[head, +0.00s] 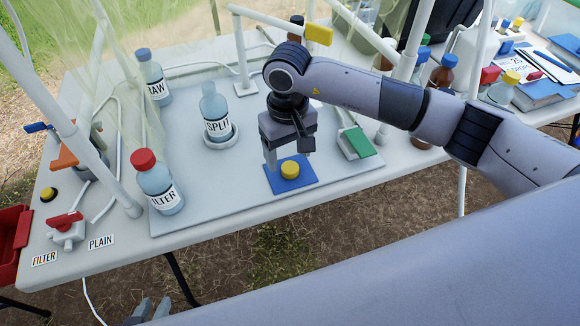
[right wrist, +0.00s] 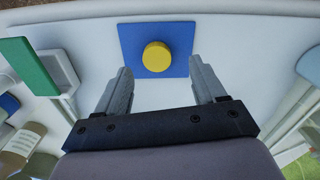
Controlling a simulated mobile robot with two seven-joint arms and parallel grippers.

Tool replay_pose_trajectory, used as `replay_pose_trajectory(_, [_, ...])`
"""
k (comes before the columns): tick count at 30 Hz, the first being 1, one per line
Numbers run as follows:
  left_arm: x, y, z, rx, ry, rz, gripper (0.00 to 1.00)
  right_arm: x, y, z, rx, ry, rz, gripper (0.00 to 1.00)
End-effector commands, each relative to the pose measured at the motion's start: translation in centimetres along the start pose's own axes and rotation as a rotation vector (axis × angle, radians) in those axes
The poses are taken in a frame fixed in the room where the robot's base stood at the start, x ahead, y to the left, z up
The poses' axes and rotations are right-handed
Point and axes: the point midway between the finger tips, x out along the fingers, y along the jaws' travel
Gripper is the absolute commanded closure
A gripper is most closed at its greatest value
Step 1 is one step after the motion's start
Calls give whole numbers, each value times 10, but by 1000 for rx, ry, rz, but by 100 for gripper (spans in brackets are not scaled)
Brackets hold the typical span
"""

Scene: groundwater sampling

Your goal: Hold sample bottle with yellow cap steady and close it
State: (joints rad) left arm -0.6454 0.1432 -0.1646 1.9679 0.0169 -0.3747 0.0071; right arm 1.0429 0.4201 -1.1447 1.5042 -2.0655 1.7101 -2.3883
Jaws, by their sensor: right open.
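A yellow cap (head: 290,169) lies on a blue square pad (head: 279,186) on the grey tray. In the right wrist view the cap (right wrist: 157,56) and the pad (right wrist: 182,32) show ahead of the fingers. The bottle labelled SPLIT (head: 215,112) stands upright in a round white holder (head: 222,138) and shows no coloured cap. My right gripper (head: 287,160) is open and empty, pointing down over the pad by the cap; its fingers (right wrist: 160,90) are apart. My left gripper (head: 153,308) shows only its fingertips at the bottom edge, away from the bottle.
The red-capped FILTER bottle (head: 158,184) and the RAW bottle (head: 153,77) stand left of SPLIT. A green-topped block (head: 358,141) lies right of the pad. A red-handled valve (head: 66,226) and white posts stand at left. The tray's front strip is clear.

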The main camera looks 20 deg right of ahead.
Motion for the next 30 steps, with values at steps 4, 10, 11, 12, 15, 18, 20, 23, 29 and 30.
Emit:
replay_pose_trajectory(4, [-3,-2,-2,3,2,-4,68,21,4,3,2,-5,-1,30])
replay_pose_trajectory(10, [-3,-2,1,4,-4,-5,68,37,4,2,2,-1,0,30])
replay_pose_trajectory(11, [-3,-2,1,4,-4,-6,68,38,4,2,2,0,0,30])
replay_pose_trajectory(12, [-2,-2,1,4,-4,-6,68,38,4,2,2,0,0,30])
replay_pose_trajectory(15, [-2,-2,1,4,-5,-6,68,38,4,2,1,0,0,30])
replay_pose_trajectory(18, [-3,-2,1,3,-5,-6,68,37,4,2,1,0,0,30])
replay_pose_trajectory(20, [-3,-2,1,3,-5,-5,68,37,4,2,1,0,0,33])
replay_pose_trajectory(23, [-3,-2,0,2,-3,-5,68,37,4,2,1,0,0,66])
replay_pose_trajectory(29, [-3,-1,-1,1,-1,-5,68,37,4,2,1,0,0,90])
replay_pose_trajectory(30, [-3,-1,-1,1,-1,-4,68,37,4,2,1,0,0,90])
